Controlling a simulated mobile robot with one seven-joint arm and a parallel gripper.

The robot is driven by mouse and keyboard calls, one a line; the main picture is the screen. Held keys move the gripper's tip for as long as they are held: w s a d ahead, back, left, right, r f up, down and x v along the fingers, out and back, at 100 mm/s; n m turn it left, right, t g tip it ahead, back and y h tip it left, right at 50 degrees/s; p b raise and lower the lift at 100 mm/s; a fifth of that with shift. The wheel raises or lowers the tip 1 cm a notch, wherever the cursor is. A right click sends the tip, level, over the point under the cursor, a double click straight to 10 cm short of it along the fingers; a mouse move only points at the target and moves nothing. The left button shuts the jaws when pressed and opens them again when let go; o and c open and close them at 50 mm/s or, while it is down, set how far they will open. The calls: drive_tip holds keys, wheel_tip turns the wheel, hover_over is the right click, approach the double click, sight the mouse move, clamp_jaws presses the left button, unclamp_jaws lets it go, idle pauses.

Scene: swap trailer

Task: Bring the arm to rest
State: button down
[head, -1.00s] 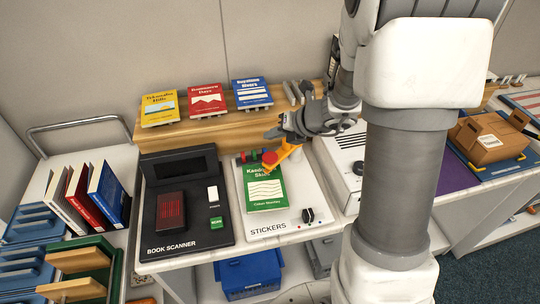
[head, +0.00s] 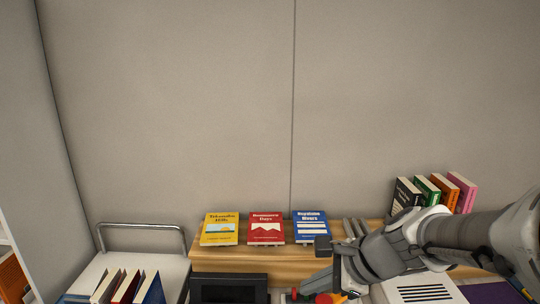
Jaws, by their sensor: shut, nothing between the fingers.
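My arm reaches in from the right edge in the head view, low over the right part of the worktop. My gripper (head: 340,284) is at its left end, near the bottom edge of the picture, with nothing seen in it. It is shut. It is just in front of the wooden shelf, right of the blue book. Whether the gripper touches that item cannot be told.
A yellow book (head: 220,229), a red book (head: 266,228) and a blue book (head: 311,227) lean on the wooden shelf (head: 240,261). Several upright books (head: 436,194) stand at the right. A metal-railed cart (head: 130,262) holds books at lower left. The wall above is bare.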

drive_tip(key=s+d+r+n+h, duration=0.2)
drive_tip(key=s+n, duration=0.4)
drive_tip(key=n, duration=0.3)
drive_tip(key=s+d+r+n+h, duration=0.3)
drive_tip(key=s+n, duration=0.3)
drive_tip(key=n, duration=0.3)
drive_tip(key=shift+s+d+n+t+h, duration=0.2)
drive_tip(key=shift+d+n+t+h, duration=0.1)
drive_tip(key=shift+d+n+h, duration=0.25)
drive_tip(key=shift+d+m, duration=0.2)
drive_tip(key=shift+m, duration=0.05)
